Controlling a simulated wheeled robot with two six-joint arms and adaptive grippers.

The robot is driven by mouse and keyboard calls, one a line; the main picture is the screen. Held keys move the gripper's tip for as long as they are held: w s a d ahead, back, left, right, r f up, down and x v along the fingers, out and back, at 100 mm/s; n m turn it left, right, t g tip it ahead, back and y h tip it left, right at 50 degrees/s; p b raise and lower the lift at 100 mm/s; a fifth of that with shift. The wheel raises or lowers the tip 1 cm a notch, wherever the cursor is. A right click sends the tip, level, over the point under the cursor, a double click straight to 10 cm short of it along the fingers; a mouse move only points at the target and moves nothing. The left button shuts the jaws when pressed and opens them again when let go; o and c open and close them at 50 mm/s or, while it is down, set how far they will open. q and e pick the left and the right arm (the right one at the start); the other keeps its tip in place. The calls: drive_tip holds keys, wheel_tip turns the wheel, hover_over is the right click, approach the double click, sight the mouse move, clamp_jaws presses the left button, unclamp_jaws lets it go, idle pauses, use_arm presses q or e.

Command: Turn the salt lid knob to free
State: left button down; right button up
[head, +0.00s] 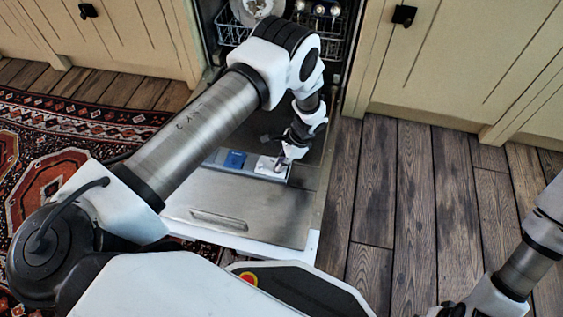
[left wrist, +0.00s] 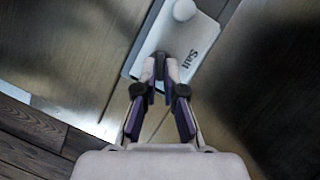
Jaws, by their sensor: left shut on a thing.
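The salt lid (head: 268,168) is a white plate on the inner face of the open dishwasher door (head: 245,205). In the left wrist view the lid (left wrist: 170,38) bears the word "Salt" and a round pale part (left wrist: 184,10) near the top edge. My left gripper (left wrist: 164,72) is shut at the lid's lower end, its two fingertips close together. It holds the salt lid knob, which the fingers mostly hide. In the head view my left gripper (head: 283,160) reaches down to the lid from above. My right gripper does not show clearly.
A blue cap (head: 235,160) sits left of the salt lid on the same panel. A rack (head: 318,18) with dishes is in the dishwasher behind. Cream cabinets (head: 460,60) flank it. A patterned rug (head: 70,135) lies left; wooden floor (head: 420,200) is clear at right.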

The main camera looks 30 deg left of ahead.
use_arm(q)
drive_tip(key=n, duration=0.2)
drive_tip(key=n+g+h, duration=0.1)
drive_tip(key=n, duration=0.1)
drive_tip(key=n+h, duration=0.1)
drive_tip(key=n, duration=0.1)
drive_tip(key=shift+w+a+n, duration=0.2)
drive_tip(key=shift+a+n, duration=0.1)
drive_tip(key=n+h, duration=0.1)
drive_tip(key=n, duration=0.3)
drive_tip(key=n+h, duration=0.1)
drive_tip(key=n, duration=0.1)
drive_tip(key=shift+a+g+h+p, duration=0.3)
drive_tip(key=c, duration=1.3)
unclamp_jaws()
drive_tip(key=v, duration=1.2)
